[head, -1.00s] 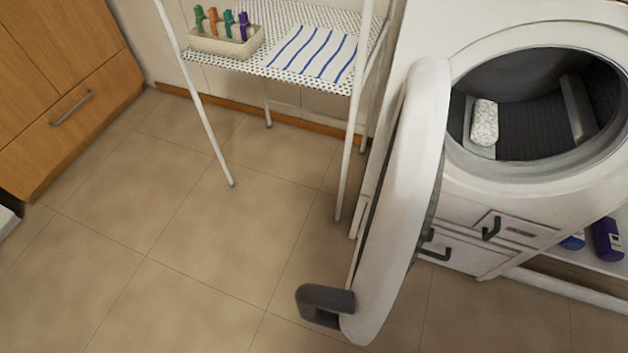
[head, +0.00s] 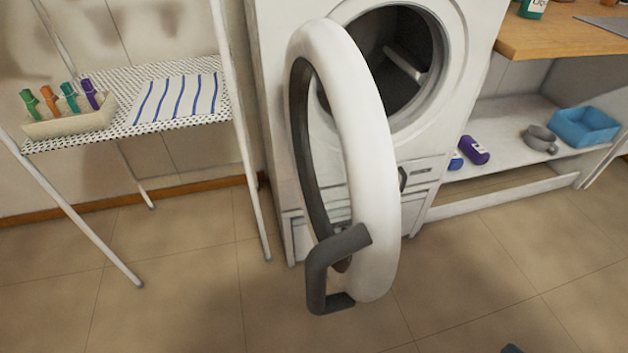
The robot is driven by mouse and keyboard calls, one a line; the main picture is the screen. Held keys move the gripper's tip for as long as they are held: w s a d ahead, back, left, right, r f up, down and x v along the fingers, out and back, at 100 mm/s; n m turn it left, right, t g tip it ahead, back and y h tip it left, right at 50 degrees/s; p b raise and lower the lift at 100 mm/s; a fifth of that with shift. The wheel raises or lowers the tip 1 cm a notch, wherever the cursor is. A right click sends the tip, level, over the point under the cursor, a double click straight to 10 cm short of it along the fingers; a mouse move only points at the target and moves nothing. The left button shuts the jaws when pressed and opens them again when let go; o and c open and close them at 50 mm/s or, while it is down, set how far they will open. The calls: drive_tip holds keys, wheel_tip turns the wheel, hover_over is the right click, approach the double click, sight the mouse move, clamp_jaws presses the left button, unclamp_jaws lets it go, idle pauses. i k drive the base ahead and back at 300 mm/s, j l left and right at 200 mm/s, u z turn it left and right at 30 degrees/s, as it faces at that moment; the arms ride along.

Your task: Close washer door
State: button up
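The washer (head: 270,110) is white and stands against the wall at the upper middle of the head view. Its round door (head: 372,165) is swung wide open toward me, with a white rim and a dark inner ring. A dark grey handle (head: 318,275) sticks out at the door's lower free edge. The door covers part of the drum opening (head: 405,65). Only a small dark shape (head: 511,349), possibly the tip of my gripper, shows at the bottom edge, apart from the door. Its fingers cannot be made out.
On the right, a wooden counter (head: 560,35) sits above a low shelf with a purple bottle (head: 474,150), a grey mug and a blue bin (head: 585,127). The floor in front is clear.

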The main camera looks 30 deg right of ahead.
sight(360, 261)
drive_tip(key=j+u, duration=0.25)
drive_tip(key=j, duration=0.5)
drive_tip(key=i+j+u, duration=0.1)
drive_tip(key=j+u, duration=0.2)
drive_tip(key=j, duration=0.4)
